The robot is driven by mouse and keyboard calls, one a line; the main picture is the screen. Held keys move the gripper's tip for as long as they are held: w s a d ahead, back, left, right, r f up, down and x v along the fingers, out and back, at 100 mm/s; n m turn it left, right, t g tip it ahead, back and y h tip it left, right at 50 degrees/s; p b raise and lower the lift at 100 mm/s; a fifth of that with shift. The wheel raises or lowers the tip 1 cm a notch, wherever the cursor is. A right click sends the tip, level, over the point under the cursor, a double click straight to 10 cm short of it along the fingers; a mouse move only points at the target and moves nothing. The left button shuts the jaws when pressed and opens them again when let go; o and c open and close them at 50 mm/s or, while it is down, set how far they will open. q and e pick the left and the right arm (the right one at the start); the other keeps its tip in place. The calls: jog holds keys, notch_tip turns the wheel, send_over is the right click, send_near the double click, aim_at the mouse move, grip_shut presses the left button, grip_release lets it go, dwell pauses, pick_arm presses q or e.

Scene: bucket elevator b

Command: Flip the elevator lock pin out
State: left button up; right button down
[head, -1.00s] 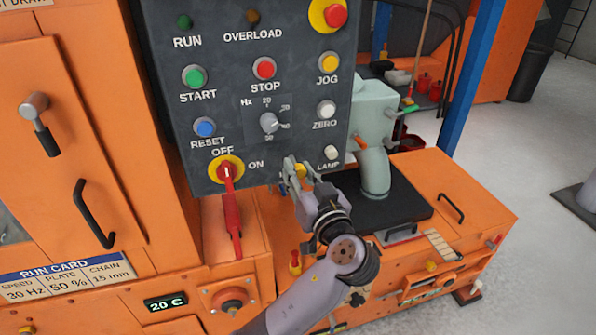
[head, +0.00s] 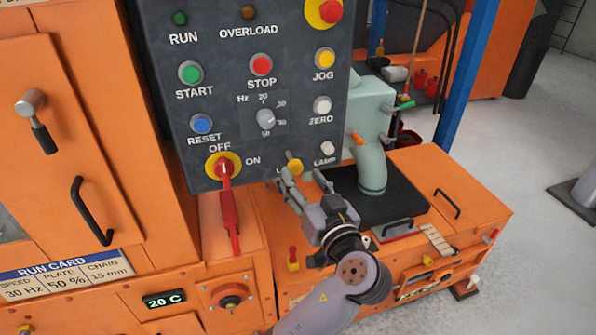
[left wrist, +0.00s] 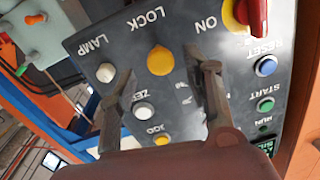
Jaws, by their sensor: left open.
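A yellow round knob (head: 295,166) sits low on the dark control panel; in the left wrist view this yellow knob (left wrist: 160,60) is beside the word LOCK. My right gripper is not in view.
A red switch handle (head: 228,205) hangs from the panel at the left. A white lamp knob (head: 327,149) is close on the right. A small red and yellow piece (head: 293,259) stands on the orange housing below. A pale green machine (head: 371,125) is behind on the right.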

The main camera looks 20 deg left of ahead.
pick_arm(q)
jog(key=shift+v, duration=1.75)
jog(key=w+d+f+m+g+h, duration=0.15)
jog(key=f+m, duration=0.25)
jog(key=f, duration=0.7)
jog(key=w+f+m+h, duration=0.2)
jog(key=f+m+h, duration=0.1)
jog(key=f, duration=0.7)
jog(key=s+a+f+m+g+h, duration=0.15)
jog(key=s+f, duration=0.25)
jog(key=f, duration=0.8)
jog(key=s+a+f+m+g+h, duration=0.1)
jog(key=s+f+m+g+h, duration=0.2)
jog(key=f, duration=1)
jog(key=s+a+f+n+g, duration=0.1)
jog(key=s+a+f+g, duration=0.1)
jog(key=s+f, duration=0.5)
jog(key=s+a+f+n+g+h, duration=0.1)
jog(key=s+a+f, duration=0.4)
jog(key=s, duration=1.4)
jog(key=s+a+f+n+g+h, duration=0.1)
jog(key=s+a+f+g, duration=0.3)
jog(key=s+f, duration=0.7)
jog(key=s, duration=0.2)
jog(key=shift+s+a+f, duration=0.15)
jog(key=shift+s+a, duration=0.05)
jog(key=shift+s, duration=0.2)
